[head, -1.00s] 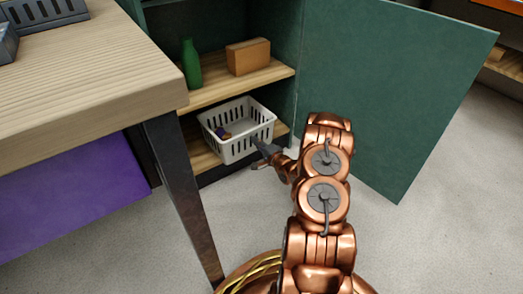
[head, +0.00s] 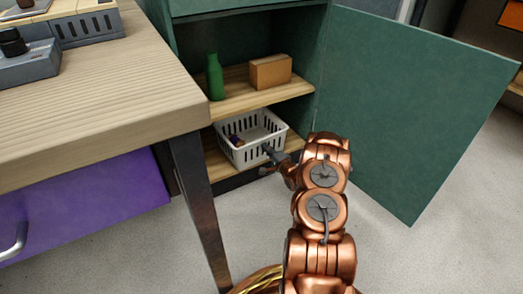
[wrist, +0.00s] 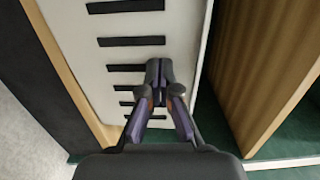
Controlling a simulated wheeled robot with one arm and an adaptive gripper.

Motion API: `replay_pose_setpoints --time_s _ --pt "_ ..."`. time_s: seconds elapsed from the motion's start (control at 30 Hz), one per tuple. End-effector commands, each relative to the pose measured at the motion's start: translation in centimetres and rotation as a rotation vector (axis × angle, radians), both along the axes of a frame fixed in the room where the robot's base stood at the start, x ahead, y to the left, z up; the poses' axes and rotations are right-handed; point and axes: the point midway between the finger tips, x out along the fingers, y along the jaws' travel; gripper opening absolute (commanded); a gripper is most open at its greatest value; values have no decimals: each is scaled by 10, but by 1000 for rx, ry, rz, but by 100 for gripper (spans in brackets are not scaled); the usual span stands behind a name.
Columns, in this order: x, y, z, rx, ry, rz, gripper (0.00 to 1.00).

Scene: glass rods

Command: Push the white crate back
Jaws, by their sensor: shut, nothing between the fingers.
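The white crate (head: 262,147) is a slotted basket on the lower wooden shelf of a green cabinet. Its slotted front wall fills much of the wrist view (wrist: 85,60). Small dark items lie in its left end. My gripper (head: 267,150) is at the crate's front wall, right of its middle. In the wrist view the gripper (wrist: 158,68) is shut and empty, its fingertips over the front wall at the slots. I cannot tell for certain whether they touch it.
The lower shelf (head: 217,166) shows along the crate's front. A green bottle (head: 215,78) and a brown box (head: 271,71) stand on the shelf above. The open cabinet door (head: 415,110) stands right of my arm. A wooden table (head: 110,90) with a purple drawer (head: 90,205) is at left.

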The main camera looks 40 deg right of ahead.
Motion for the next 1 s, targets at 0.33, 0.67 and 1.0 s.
replay_pose_setpoints --time_s 0.33,0.67,1.0 --pt "43 -4 1 -2 0 0 0" --pt "79 -7 1 -2 -3 0 0" --pt "87 -7 0 2 -2 -2 0"
